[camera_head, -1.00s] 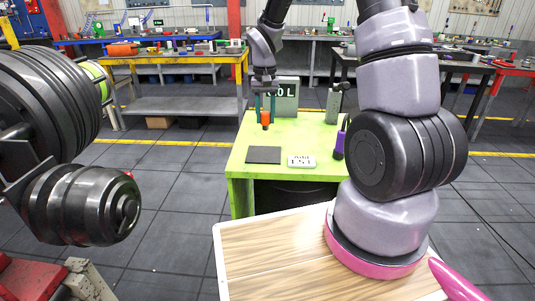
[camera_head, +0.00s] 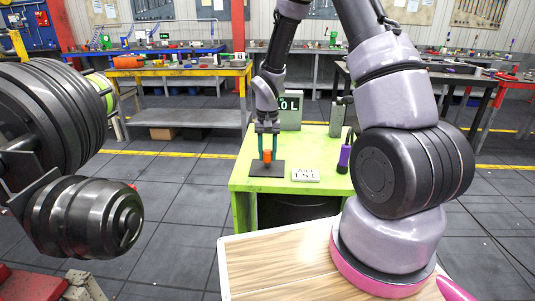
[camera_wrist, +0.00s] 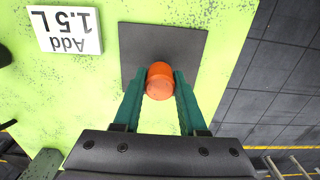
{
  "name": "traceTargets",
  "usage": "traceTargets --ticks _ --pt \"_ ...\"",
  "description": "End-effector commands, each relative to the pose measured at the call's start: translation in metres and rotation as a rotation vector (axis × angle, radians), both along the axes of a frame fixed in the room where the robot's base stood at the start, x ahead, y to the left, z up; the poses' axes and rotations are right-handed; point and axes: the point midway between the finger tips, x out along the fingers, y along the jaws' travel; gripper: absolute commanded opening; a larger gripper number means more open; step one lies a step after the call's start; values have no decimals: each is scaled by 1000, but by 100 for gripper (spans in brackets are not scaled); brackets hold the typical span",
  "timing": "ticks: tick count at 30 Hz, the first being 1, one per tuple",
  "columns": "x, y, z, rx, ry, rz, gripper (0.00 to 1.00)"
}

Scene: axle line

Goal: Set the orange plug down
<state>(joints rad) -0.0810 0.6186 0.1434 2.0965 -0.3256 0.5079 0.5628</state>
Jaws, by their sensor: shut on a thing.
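The orange plug (camera_head: 267,156) is between the green fingers of my gripper (camera_head: 267,148), over the dark square mat (camera_head: 258,171) on the green table (camera_head: 240,186). In the wrist view my gripper (camera_wrist: 160,88) is shut on the plug (camera_wrist: 159,76), with one finger on each side. The mat (camera_wrist: 185,45) shows around and behind the plug there. The plug is at or close above the mat; I cannot tell whether its underside touches. The fingers cover part of its sides.
A white card reading "Add 1.5 L" (camera_head: 305,175) lies right of the mat. Large dark axle parts (camera_head: 85,215) are at the left.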

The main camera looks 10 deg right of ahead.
Motion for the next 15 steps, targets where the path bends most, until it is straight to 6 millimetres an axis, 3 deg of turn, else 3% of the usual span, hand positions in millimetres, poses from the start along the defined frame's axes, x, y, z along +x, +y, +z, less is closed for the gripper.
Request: traceTargets --ticks 4,5,7,15 --pt "0 0 -3 0 0 1 0" --pt "0 0 -3 0 0 1 45" --pt "0 0 -2 0 0 1 71" --pt "0 0 -2 0 0 1 71"
